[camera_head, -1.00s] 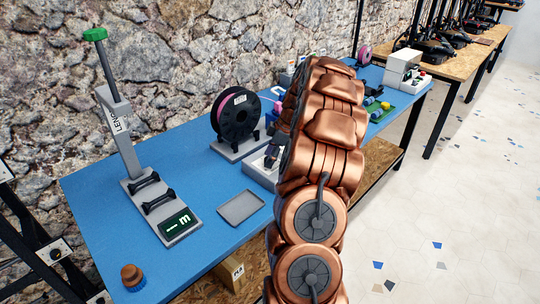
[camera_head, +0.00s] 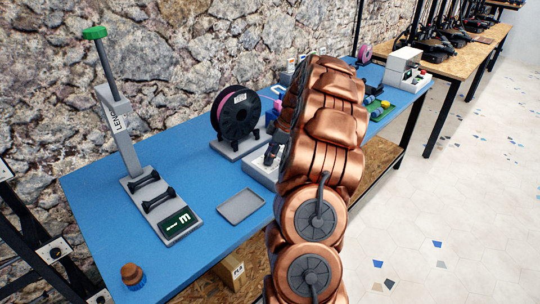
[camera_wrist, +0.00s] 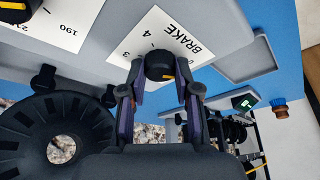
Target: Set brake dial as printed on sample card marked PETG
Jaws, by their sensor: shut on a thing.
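The brake dial (camera_wrist: 159,66) is a black knob with a yellow pointer mark on its lower side in the wrist view. Its white plate (camera_wrist: 178,38) reads BRAKE, with 4 and 3 legible; other numbers are hidden. My gripper (camera_wrist: 160,88) has a finger on each side of the knob and is shut on it. In the head view, my gripper (camera_head: 271,154) is at the light grey dial unit (camera_head: 258,172), mostly hidden by my copper arm. I cannot make out a sample card marked PETG in either view.
A second dial (camera_wrist: 15,10) with 190 on its plate is at the upper left of the wrist view. A black spool (camera_head: 236,117) stands behind the unit. A grey tray (camera_head: 241,206) and a LENGTH stand (camera_head: 160,207) are left. Blue tabletop (camera_head: 110,220) is clear between them.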

